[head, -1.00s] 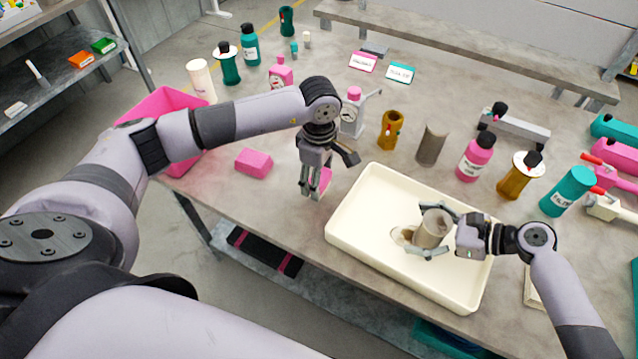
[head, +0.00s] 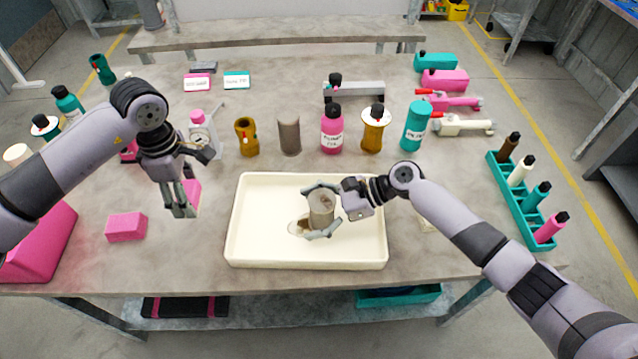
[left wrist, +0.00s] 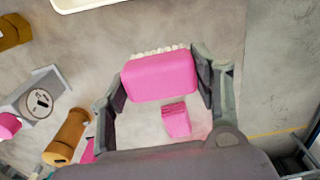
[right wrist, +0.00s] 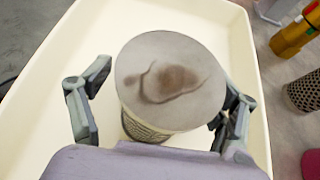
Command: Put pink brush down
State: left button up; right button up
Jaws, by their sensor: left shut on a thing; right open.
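The pink brush (head: 193,196) is a pink block with pale bristles along one edge, clear in the left wrist view (left wrist: 160,76). My left gripper (head: 180,213) is shut on it, one finger at each end, near the table left of the tray. My right gripper (head: 318,212) is open, with its fingers on either side of a grey cylinder (head: 321,210) in the cream tray (head: 250,258). In the right wrist view the cylinder's round top (right wrist: 170,80) has a brown stain. Gaps show between its sides and the fingers.
A pink block (head: 126,227) lies on the table left of my left gripper, beside a pink bin (head: 38,245). Bottles, including a pink one (head: 332,130), and pump parts stand behind the tray. A teal rack (head: 515,205) is at the right. Table between pink block and tray is largely clear.

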pick_arm(q)
jog(key=shift+r, duration=0.15)
jog(key=shift+f, duration=5.05)
jog(key=shift+f, duration=0.15)
jog(key=o, duration=1.3)
notch_tip(320, 180, up, 12)
jog(key=shift+r, duration=0.2)
